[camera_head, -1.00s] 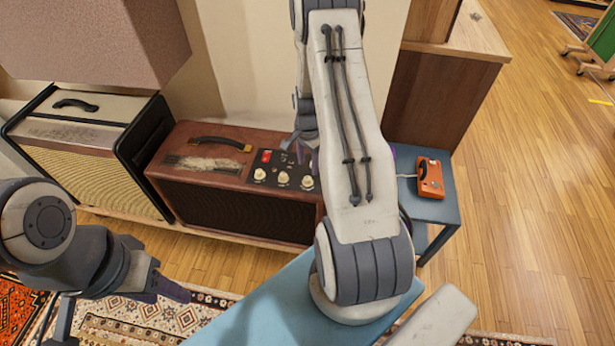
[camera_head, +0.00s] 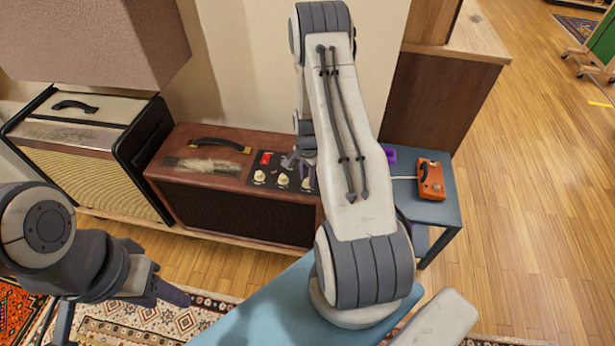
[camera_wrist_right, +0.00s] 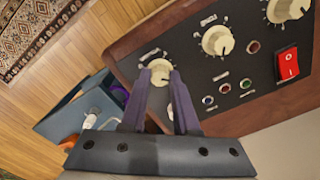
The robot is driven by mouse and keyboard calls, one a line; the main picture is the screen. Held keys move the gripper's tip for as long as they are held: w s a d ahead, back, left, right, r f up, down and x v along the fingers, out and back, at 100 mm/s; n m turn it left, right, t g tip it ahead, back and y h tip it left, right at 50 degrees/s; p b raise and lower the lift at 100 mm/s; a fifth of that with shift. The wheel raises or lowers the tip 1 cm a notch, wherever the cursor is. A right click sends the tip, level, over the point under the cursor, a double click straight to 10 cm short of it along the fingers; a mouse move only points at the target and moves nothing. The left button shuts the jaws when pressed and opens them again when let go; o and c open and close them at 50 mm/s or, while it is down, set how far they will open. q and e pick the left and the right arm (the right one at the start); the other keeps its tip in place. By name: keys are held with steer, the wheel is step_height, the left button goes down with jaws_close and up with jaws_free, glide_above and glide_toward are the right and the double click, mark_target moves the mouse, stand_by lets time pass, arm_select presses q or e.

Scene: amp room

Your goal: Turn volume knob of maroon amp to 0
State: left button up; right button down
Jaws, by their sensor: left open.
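The maroon amp (camera_head: 220,147) stands against the wall, its dark control panel (camera_head: 275,168) on top with cream knobs and a red switch. My right gripper (camera_wrist_right: 160,82) is over this panel. In the right wrist view its purple fingers lie on either side of the cream knob (camera_wrist_right: 160,68) at the panel's end farthest from the red switch. I cannot tell whether they grip it or stand just clear. Its label is too small to read. In the head view my right arm hides part of the panel. My left gripper (camera_head: 165,282) is open and empty above the rug, away from the amp.
A cream-and-black amp (camera_head: 85,140) stands left of the maroon one, below a large brown box (camera_head: 95,40). A blue side table (camera_head: 433,208) at right holds an orange device (camera_head: 431,180) and a purple item (camera_head: 390,155). Wooden floor is clear farther right.

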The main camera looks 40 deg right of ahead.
steer(key=shift+n, duration=0.4)
steer(key=n+p, duration=0.1)
steer(key=n, duration=0.1)
steer(key=shift+r+n, duration=0.1)
steer(key=shift+n, duration=0.3)
steer(key=n+p, duration=0.1)
steer(key=n, duration=0.3)
steer(key=shift+n, duration=0.3)
steer(key=n, duration=0.4)
steer(key=shift+n+p, duration=0.45)
steer(key=shift+n, duration=1.55)
steer(key=c, duration=0.7)
jaws_free()
steer(key=shift+o, duration=0.2)
